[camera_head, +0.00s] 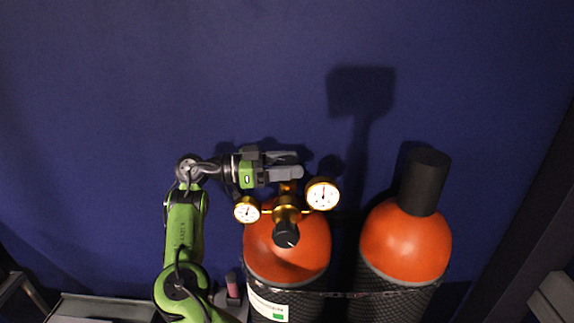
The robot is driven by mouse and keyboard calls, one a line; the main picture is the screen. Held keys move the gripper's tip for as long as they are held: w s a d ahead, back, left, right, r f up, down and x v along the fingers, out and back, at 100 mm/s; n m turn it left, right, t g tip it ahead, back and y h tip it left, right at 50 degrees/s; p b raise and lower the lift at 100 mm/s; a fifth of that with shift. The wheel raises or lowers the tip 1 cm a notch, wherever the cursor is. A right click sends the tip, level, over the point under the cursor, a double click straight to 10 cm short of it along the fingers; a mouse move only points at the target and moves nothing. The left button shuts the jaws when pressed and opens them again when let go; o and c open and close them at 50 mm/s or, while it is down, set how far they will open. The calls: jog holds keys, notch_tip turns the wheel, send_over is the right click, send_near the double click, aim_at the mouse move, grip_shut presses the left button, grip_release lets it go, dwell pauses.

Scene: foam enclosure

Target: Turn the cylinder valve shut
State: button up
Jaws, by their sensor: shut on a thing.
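The left gas cylinder (309,252) has an orange top and a white label on its dark netted body. A brass regulator (287,213) with two round gauges and a black knob (286,235) sits on it. My gripper (290,172) reaches in from the left at the top of this cylinder, just behind and above the regulator. It is shut on the cylinder valve, which it mostly hides; only a bit of brass (288,188) shows below the fingers.
A second cylinder (405,243) with a black cap (425,180) stands upright to the right. A dark blue wall (200,80) is close behind. A dark post (520,220) is at the far right. A grey box-like surface (100,308) is at the lower left.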

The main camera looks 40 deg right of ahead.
jog(key=shift+d+m+g+y, duration=0.1)
jog(key=shift+m+g+y, duration=0.7)
jog(key=shift+g, duration=0.4)
jog(key=shift+m+g, duration=0.4)
jog(key=shift+f+y, duration=0.1)
jog(key=shift+y, duration=0.2)
jog(key=o, duration=1)
jog(key=shift+o, duration=0.2)
jog(key=shift+w, duration=0.1)
